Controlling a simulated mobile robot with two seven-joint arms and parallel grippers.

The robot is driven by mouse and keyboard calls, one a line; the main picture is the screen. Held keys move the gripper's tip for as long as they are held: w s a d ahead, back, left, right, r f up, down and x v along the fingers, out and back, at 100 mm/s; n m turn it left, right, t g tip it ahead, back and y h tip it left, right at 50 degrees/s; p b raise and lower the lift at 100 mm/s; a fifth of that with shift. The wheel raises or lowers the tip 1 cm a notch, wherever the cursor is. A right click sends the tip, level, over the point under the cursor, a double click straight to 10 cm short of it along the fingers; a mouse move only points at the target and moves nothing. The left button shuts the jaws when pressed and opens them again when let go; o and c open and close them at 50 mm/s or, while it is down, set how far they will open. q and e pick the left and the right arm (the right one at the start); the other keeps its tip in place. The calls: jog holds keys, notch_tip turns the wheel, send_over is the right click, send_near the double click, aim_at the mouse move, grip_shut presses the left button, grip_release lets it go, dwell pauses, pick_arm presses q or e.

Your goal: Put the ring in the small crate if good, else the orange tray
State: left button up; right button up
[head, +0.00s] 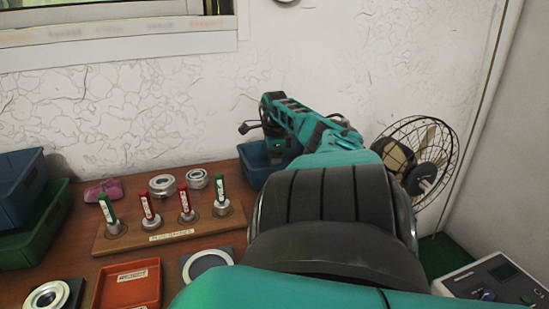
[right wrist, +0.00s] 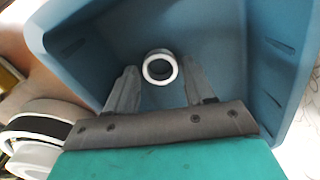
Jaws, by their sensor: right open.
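A small metal ring (right wrist: 147,71) lies on the floor of the small blue crate (right wrist: 288,75), seen in the right wrist view. My right gripper (right wrist: 160,90) is open over the crate, its fingers apart on either side of the ring and not visibly touching it. In the head view my right arm reaches to the blue crate (head: 252,172) at the back of the table, and the crate's inside is hidden. The orange tray (head: 128,289) sits at the front of the table and its visible part looks empty. My left gripper is not in view.
A wooden gauge stand (head: 160,240) holds red- and green-handled plugs. Two metal rings (head: 162,185) stand behind it. A dark pad with a pale disc (head: 207,264) and another bearing ring (head: 46,296) flank the tray. Blue and green bins (head: 35,235) are at left, a fan (head: 420,160) at right.

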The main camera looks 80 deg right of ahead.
pick_arm(q)
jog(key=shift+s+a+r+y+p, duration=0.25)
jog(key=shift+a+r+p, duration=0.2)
jog(key=shift+p, duration=0.6)
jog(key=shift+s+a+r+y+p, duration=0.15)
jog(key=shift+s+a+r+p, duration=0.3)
jog(key=shift+p, duration=0.6)
pick_arm(e)
notch_tip(320, 180, up, 12)
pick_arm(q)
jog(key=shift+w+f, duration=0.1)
